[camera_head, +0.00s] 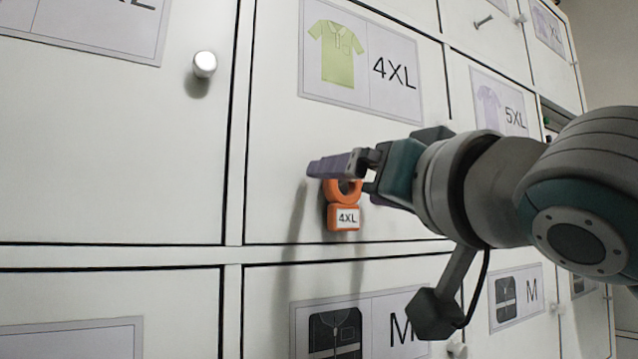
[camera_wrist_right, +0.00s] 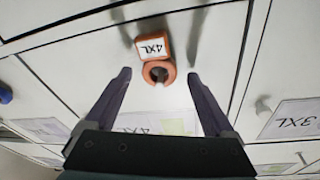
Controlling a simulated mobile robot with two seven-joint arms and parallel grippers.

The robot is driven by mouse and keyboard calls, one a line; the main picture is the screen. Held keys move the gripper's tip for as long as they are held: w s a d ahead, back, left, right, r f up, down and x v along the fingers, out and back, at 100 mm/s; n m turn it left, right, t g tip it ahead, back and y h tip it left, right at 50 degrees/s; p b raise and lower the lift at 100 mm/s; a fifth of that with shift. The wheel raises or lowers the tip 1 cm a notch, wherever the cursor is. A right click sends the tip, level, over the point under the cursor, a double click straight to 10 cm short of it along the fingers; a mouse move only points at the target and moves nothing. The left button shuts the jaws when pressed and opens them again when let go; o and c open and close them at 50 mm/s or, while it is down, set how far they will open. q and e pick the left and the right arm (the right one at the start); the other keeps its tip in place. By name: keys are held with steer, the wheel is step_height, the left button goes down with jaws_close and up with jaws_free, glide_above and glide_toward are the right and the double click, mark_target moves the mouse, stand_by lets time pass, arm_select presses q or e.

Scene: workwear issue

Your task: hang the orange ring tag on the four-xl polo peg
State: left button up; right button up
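The orange ring tag (camera_head: 343,217), with a "4XL" label on its block, is at the door below the green polo 4XL sign (camera_head: 362,65), ring up and block hanging down. My right gripper (camera_head: 338,172) is at the ring, one finger over its upper part in the head view. In the right wrist view the tag (camera_wrist_right: 153,47) lies between the two spread fingers (camera_wrist_right: 159,76), with gaps on both sides, so the gripper is open. The ring appears to be around the four-xl polo peg, but the peg itself is mostly hidden. My left gripper is not in view.
A white knob peg (camera_head: 204,65) sticks out of the door to the left. Doors with dark jacket M signs (camera_head: 348,330) lie below. A 5XL polo sign (camera_head: 500,105) is to the right, partly behind my right arm.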

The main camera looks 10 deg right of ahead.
steer(key=p+v, duration=0.7)
steer(key=v, duration=0.3)
stand_by(0.4)
